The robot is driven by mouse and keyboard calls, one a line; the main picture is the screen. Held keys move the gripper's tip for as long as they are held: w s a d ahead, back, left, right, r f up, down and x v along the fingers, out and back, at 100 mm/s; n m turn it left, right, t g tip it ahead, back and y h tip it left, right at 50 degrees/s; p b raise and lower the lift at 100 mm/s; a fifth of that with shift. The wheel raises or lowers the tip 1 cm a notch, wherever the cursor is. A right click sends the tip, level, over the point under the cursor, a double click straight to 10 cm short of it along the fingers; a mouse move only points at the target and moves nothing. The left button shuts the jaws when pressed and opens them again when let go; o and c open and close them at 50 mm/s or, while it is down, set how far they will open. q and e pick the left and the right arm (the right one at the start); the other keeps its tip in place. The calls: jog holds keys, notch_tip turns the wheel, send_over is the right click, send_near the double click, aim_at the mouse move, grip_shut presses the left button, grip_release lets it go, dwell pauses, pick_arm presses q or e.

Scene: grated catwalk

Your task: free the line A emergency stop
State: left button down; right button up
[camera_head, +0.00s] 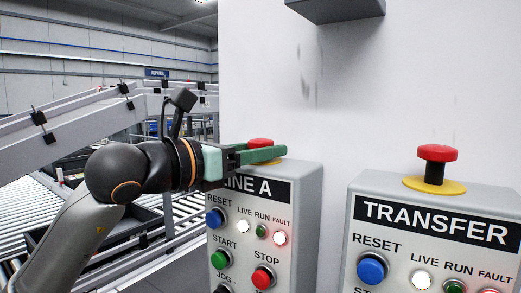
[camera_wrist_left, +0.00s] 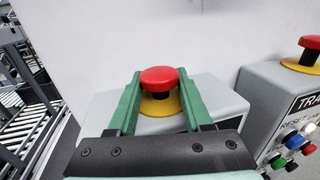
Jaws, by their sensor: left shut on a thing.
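The line A emergency stop is a red mushroom button (camera_head: 261,142) on a yellow disc, on top of the grey LINE A box (camera_head: 306,190). My left gripper (camera_head: 265,152) reaches over the box top from the left, its green fingers partly hiding the button. In the left wrist view the red head (camera_wrist_left: 159,76) sits between the two fingertips (camera_wrist_left: 159,82), with the yellow disc below it. The fingers are shut on the head. On the LINE A panel the LIVE lamp (camera_head: 243,226) looks white, RUN dark green, and FAULT (camera_head: 280,238) glows reddish. My right gripper is not in view.
A TRANSFER box (camera_head: 490,200) stands to the right with its own red stop button (camera_head: 437,153) raised on a dark stem. A pale wall (camera_head: 370,90) rises behind both boxes, with a grey box (camera_head: 335,8) overhead. Conveyors (camera_head: 75,115) lie at left.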

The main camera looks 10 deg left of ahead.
pick_arm(q)
jog(key=shift+a+r, duration=0.1)
jog(key=shift+r, duration=0.85)
jog(key=c, duration=0.7)
grip_release()
jog(key=o, duration=0.4)
jog(key=shift+f, duration=0.1)
jog(key=shift+s, duration=0.1)
jog(key=shift+s+a+f, duration=0.1)
jog(key=shift+s+a, duration=0.05)
jog(key=shift+s, duration=0.05)
jog(key=shift+b+v, duration=1.95)
jog(key=shift+v, duration=3.95)
